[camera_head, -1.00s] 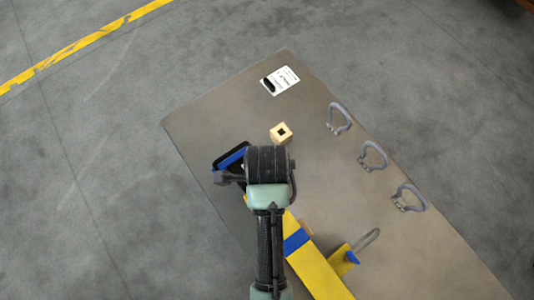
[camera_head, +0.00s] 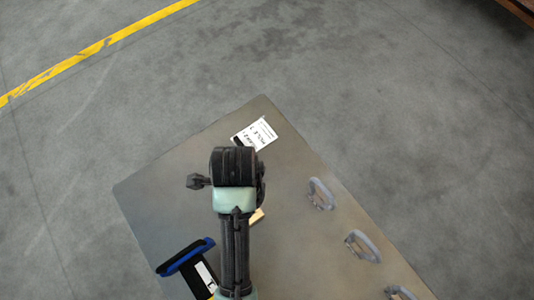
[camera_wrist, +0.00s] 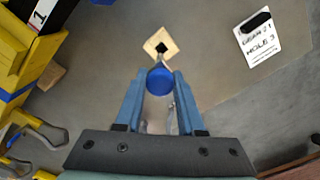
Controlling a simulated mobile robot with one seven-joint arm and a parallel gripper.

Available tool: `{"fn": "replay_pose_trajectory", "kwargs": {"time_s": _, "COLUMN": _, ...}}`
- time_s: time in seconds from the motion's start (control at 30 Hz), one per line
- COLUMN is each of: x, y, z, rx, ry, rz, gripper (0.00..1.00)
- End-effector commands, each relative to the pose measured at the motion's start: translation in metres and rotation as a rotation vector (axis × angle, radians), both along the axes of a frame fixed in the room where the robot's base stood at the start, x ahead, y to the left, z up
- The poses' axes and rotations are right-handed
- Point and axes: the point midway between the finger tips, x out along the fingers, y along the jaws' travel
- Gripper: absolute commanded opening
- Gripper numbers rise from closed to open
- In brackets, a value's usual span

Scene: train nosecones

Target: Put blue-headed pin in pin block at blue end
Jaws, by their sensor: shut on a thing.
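My gripper (camera_wrist: 157,84) has blue fingers shut on the blue-headed pin, whose round blue head (camera_wrist: 160,78) shows between the fingertips in the wrist view. The pin's shaft is mostly hidden. Just beyond the head is a small wooden block (camera_wrist: 168,38) with a dark square hole. In the head view my arm covers most of this block (camera_head: 258,216), and the fingers and pin are hidden. A black piece with a blue end (camera_head: 186,257) and a white label lies at the lower left. I cannot tell for sure which piece is the pin block.
A white card (camera_head: 257,134) with black print lies near the table's (camera_head: 155,185) far corner; it also shows in the wrist view (camera_wrist: 260,40). Grey hoops (camera_head: 320,194) stand along the right edge. Yellow-and-blue parts (camera_wrist: 15,60) crowd the wrist view's left side.

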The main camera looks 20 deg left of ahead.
Motion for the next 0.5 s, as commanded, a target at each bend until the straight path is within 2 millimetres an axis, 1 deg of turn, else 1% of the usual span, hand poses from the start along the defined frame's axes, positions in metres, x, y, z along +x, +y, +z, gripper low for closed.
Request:
{"fn": "replay_pose_trajectory", "kwargs": {"time_s": 0.13, "x": -0.002, "y": 0.003, "z": -0.017, "rx": -0.001, "ry": 0.005, "rz": 0.010, "gripper": 0.00}}
{"fn": "replay_pose_trajectory", "kwargs": {"time_s": 0.3, "x": -0.002, "y": 0.003, "z": -0.047, "rx": -0.001, "ry": 0.004, "rz": 0.010, "gripper": 0.00}}
{"fn": "replay_pose_trajectory", "kwargs": {"time_s": 0.5, "x": -0.001, "y": 0.003, "z": -0.066, "rx": 0.000, "ry": 0.001, "rz": 0.009, "gripper": 0.00}}
